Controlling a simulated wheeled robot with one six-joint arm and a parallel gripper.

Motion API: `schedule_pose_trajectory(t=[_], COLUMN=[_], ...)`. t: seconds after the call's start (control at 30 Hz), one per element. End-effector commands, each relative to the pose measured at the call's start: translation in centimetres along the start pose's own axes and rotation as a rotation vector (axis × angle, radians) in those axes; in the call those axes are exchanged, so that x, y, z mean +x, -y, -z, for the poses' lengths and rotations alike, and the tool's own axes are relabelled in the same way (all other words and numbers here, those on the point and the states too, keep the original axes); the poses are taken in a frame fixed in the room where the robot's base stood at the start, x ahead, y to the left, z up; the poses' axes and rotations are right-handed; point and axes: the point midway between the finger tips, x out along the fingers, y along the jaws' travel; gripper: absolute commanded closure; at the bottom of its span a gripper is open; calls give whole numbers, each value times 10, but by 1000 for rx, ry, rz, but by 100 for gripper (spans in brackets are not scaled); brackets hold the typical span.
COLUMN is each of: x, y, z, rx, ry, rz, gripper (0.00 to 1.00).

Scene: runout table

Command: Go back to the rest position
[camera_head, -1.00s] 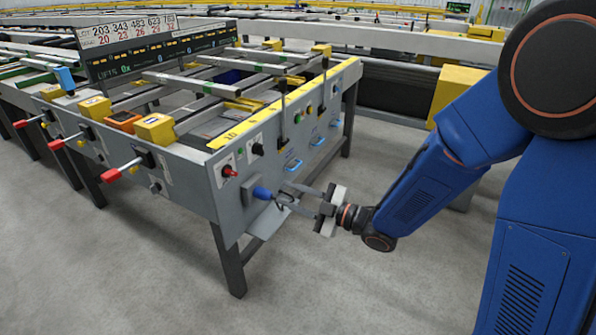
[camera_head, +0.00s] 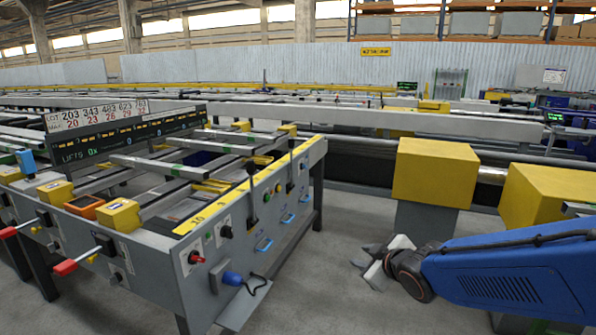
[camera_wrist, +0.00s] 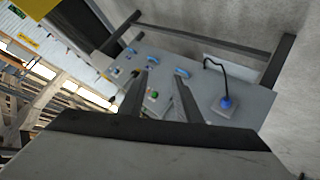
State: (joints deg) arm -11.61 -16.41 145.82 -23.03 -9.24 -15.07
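My gripper (camera_head: 372,258) is to the right of the grey runout table (camera_head: 160,262), clear of its side panel and over the floor. In the wrist view its two dark fingers (camera_wrist: 160,78) stand apart with nothing between them, so it is open and empty. The blue plug-like part (camera_head: 232,278) with a black cord sits low on the panel's near corner. It also shows in the wrist view (camera_wrist: 226,103), to the right of the fingers and apart from them.
The table panel carries a red knob (camera_head: 195,258), black switches and blue handles (camera_head: 264,244). Yellow boxes (camera_head: 436,172) stand behind and to the right of my arm. Grey floor (camera_head: 325,290) is open between the table and my gripper.

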Motion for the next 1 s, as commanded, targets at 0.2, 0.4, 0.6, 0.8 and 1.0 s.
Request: schedule_pose_trajectory(t=[0.2, 0.4, 0.6, 0.8, 1.0], x=[-64, -128, -193, -237, -251], y=[-22, -14, 13, 43, 53], z=[-50, -92, -122, -137, -140], rx=[217, 428, 633, 767, 807], ry=[207, 380, 529, 627, 658], rz=[-50, -59, -38, -3, 12], gripper=[70, 70, 70, 70, 70])
